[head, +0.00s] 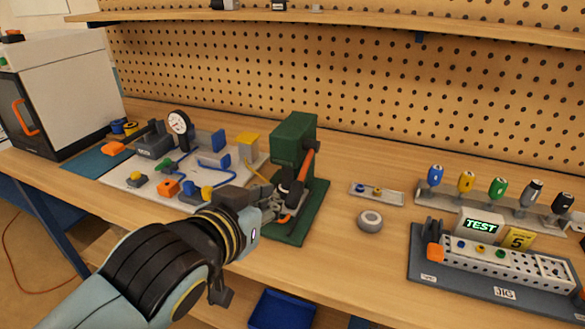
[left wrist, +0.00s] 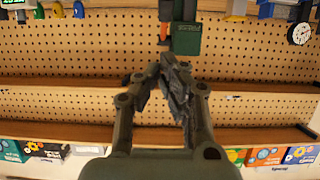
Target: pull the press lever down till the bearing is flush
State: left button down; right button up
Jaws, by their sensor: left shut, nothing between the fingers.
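The green press (head: 294,135) stands upright on its green base (head: 318,195) in the middle of the bench. Its orange lever (head: 308,160) slants down along the right side of the press head. My left gripper (head: 280,207) is shut and empty, in front of the press and close to the lower end of the lever. I cannot tell whether it touches the lever. The left wrist view shows the shut fingers (left wrist: 170,62) below the press (left wrist: 187,40). The bearing in the press is hidden behind my gripper. My right gripper is not in view.
A round grey ring (head: 370,221) and a small tray (head: 377,194) lie right of the press. A jig board (head: 480,287) and a screwdriver rack (head: 518,215) stand further right. A white board with colored parts (head: 134,172) lies left. A blue bin (head: 283,309) sits below the bench edge.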

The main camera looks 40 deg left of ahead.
pick_arm(q)
jog(key=r, duration=0.1)
jog(key=p, duration=0.1)
send_near(300, 183)
jog(key=w+r, duration=0.2)
jog(key=w, duration=0.1)
jog(key=shift+w+a+f, duration=0.15)
jog(key=shift+w+f, duration=0.1)
jog(key=shift+f, duration=0.4)
jog(key=shift+w+a+f, duration=0.15)
jog(key=shift+w+f, duration=0.1)
jog(key=shift+f, duration=0.45)
jog(key=shift+w+a+f, duration=0.2)
jog(key=shift+w+f, duration=0.05)
jog(key=shift+f, duration=0.4)
